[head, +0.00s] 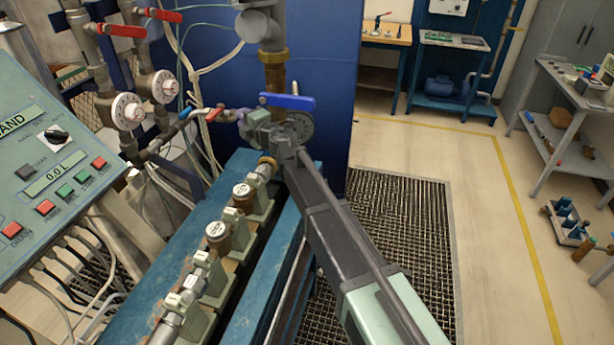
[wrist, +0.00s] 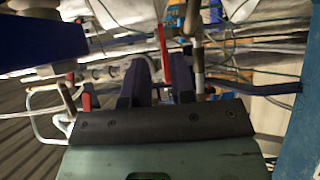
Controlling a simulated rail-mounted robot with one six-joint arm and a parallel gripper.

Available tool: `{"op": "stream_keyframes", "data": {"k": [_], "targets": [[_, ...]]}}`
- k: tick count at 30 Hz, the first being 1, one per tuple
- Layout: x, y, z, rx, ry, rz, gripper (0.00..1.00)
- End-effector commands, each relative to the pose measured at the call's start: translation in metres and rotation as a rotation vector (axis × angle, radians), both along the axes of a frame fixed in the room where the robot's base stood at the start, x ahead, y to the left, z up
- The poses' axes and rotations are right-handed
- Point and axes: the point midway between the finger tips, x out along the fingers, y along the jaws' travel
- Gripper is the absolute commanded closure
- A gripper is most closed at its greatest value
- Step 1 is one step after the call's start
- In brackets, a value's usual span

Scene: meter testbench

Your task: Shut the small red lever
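A small red lever (head: 214,114) sits on the thin pipe left of the blue-handled valve in the head view. In the wrist view an upright red lever (wrist: 164,52) shows between my gripper's two dark fingers; it appears to be beyond or between the tips, and I cannot tell if they touch it. My gripper (wrist: 160,75) is open, with a clear gap between the fingers. In the head view my arm reaches up-left toward the pipe, and the fingertips are hard to make out beside the valve. A second short red piece (wrist: 86,101) shows left of the fingers.
A blue lever (head: 287,101) lies close to my gripper, and a dark blue bar (wrist: 40,42) fills the wrist view's upper left. Larger red levers (head: 126,31), gauges (head: 127,111) and loose cables crowd the left. The control panel (head: 50,170) stands at left.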

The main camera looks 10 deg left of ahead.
Motion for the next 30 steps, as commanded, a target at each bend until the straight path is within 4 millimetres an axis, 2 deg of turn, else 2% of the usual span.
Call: {"op": "stream_keyframes", "data": {"k": [1,6,9,13,20,24,30], "targets": [[-0.011,-0.011,0.0,0.0,0.0,-0.002,0.77],[-0.038,-0.043,0.001,0.006,0.003,-0.014,0.77],[-0.024,-0.055,0.006,0.1,0.066,-0.206,0.77],[-0.019,-0.081,0.001,0.194,0.173,-0.442,0.77],[-0.035,-0.124,-0.031,0.283,0.403,-0.808,0.77],[-0.057,-0.144,-0.055,0.293,0.551,-0.996,0.77],[-0.091,-0.161,-0.083,0.268,0.724,-1.192,0.77]]}}
